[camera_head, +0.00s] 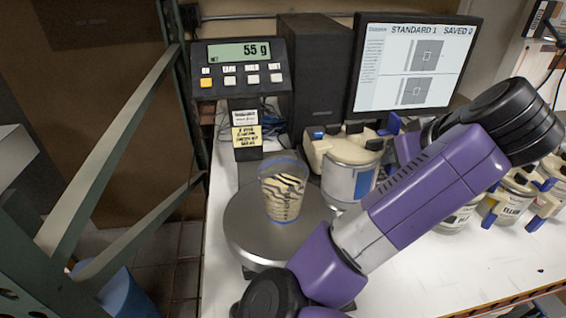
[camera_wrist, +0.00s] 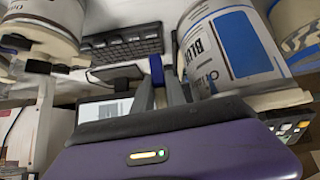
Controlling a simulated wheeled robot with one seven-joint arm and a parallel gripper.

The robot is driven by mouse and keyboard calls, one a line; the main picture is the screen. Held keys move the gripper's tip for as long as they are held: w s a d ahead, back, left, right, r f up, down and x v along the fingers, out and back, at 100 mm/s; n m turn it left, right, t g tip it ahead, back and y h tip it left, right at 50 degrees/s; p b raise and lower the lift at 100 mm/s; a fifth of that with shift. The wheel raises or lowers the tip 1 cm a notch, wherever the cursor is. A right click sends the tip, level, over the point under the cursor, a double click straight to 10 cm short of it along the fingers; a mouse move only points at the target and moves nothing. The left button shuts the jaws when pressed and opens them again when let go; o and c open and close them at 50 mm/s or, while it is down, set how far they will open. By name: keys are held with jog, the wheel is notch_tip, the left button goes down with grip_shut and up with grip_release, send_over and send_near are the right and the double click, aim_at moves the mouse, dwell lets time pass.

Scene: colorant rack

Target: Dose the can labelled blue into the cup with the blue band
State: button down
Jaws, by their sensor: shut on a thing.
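The cup with the blue band (camera_head: 284,198) stands upright on the round scale pan (camera_head: 245,236). It shows beige with dark wavy streaks. The scale display (camera_head: 239,51) reads 55 g. A can with a blue label patch (camera_head: 350,184) and a cream lid is close to the right of the cup, roughly upright; I cannot tell whether it touches the table. In the wrist view the can's label (camera_wrist: 215,50) partly reads "BLU". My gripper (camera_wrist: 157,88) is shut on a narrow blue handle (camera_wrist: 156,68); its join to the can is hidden. My arm hides the fingers in the head view.
More cans with cream lids and blue handles (camera_head: 510,195) stand at the right. A monitor (camera_head: 416,64) reads "STANDARD 1 SAVED 0". A dark speaker-like box (camera_head: 314,80) stands behind the can. A green metal frame (camera_head: 110,130) is at the left. The white table's front right (camera_head: 430,270) is clear.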

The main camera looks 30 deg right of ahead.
aim_at(403, 132)
jog(key=shift+d+f+y, duration=0.15)
jog(key=shift+f+y, duration=0.1)
jog(key=shift+y, duration=0.05)
notch_tip(403, 132, up, 5)
jog(key=p, duration=0.6)
jog(key=shift+f, duration=0.1)
dwell(2.1)
